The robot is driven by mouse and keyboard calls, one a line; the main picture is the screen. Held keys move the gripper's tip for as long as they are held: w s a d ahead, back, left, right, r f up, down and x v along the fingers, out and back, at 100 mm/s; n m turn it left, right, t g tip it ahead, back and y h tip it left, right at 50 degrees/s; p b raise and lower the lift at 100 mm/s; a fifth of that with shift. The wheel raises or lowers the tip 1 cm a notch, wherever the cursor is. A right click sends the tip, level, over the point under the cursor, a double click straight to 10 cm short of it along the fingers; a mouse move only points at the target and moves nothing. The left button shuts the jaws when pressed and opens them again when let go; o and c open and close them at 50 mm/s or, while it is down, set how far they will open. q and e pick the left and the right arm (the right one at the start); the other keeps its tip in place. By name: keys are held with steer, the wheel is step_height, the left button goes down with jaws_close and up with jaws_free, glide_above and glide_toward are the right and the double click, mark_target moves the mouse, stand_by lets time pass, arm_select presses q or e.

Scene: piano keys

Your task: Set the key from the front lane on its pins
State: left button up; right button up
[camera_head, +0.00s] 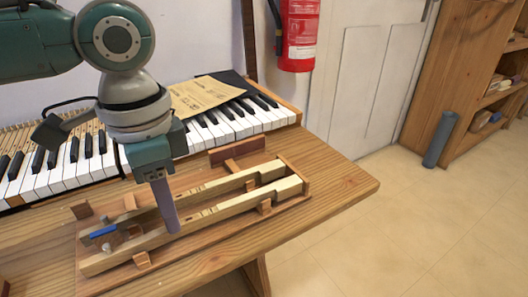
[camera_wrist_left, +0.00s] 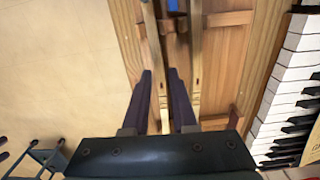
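The front-lane key (camera_head: 232,203) is a long pale wooden bar lying on the low wooden frame (camera_head: 190,252). A similar bar (camera_head: 225,184) lies parallel behind it. My left gripper (camera_head: 170,228) points down over the front bar, with one purple finger before its near side; the other finger is hidden there. In the left wrist view the fingers (camera_wrist_left: 160,72) stand either side of the front bar (camera_wrist_left: 152,35), with narrow gaps seeming to show. The second bar (camera_wrist_left: 195,45) runs outside the fingers. Pins under the bars cannot be made out. My right gripper is not in view.
A blue-topped metal piece (camera_head: 103,231) sits at the frame's left end. The bench (camera_head: 335,185) is bare at right.

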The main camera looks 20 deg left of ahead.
arm_select(q)
steer(key=shift+f, duration=0.9)
stand_by(0.3)
jaws_close()
stand_by(1.2)
